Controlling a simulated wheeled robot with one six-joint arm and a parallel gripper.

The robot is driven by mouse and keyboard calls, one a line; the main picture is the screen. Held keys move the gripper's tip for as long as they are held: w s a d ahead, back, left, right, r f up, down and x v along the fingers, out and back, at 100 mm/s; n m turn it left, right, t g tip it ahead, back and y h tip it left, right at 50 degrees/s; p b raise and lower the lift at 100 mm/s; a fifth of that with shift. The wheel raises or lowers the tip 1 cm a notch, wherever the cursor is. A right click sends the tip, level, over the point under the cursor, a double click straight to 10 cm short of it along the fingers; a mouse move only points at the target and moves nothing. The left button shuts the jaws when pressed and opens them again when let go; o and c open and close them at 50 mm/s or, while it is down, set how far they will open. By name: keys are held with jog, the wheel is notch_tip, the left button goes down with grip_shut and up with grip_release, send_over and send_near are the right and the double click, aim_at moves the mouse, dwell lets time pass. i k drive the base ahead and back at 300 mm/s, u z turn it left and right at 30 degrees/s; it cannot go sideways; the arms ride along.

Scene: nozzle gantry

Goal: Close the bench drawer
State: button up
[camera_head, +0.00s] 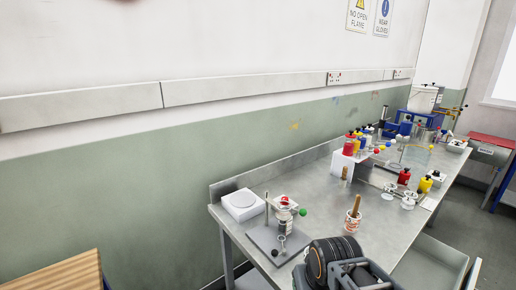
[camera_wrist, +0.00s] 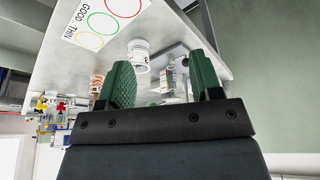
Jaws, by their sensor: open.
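The grey bench (camera_head: 330,180) runs along the wall in the head view. What looks like the bench drawer (camera_head: 432,262) sticks out from under its front edge at lower right, pulled open. Its light inside shows, and its lower part is cut off by the frame. In the wrist view my gripper (camera_wrist: 163,78) is open, its two green fingers apart with nothing held between them. The benchtop (camera_wrist: 215,60) appears tilted beyond the fingers. I cannot make out the drawer in the wrist view. In the head view my dark arm covers part of the bench's front edge, and the fingers are not clear.
A white balance (camera_head: 243,204), a stand with a jar (camera_head: 284,218) and a pot with a wooden handle (camera_head: 353,220) stand on the near benchtop. Several coloured bottles stand farther along. A wooden surface (camera_head: 57,273) is at lower left. Floor (camera_head: 465,215) shows at right.

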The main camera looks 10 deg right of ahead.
aim_at(430, 263)
jog(key=u, duration=0.5)
jog(key=k, duration=1.65)
jog(key=z, duration=1.5)
jog(key=i, duration=1)
jog(key=u, duration=1)
jog(key=k, duration=0.25)
jog(key=z, duration=0.4)
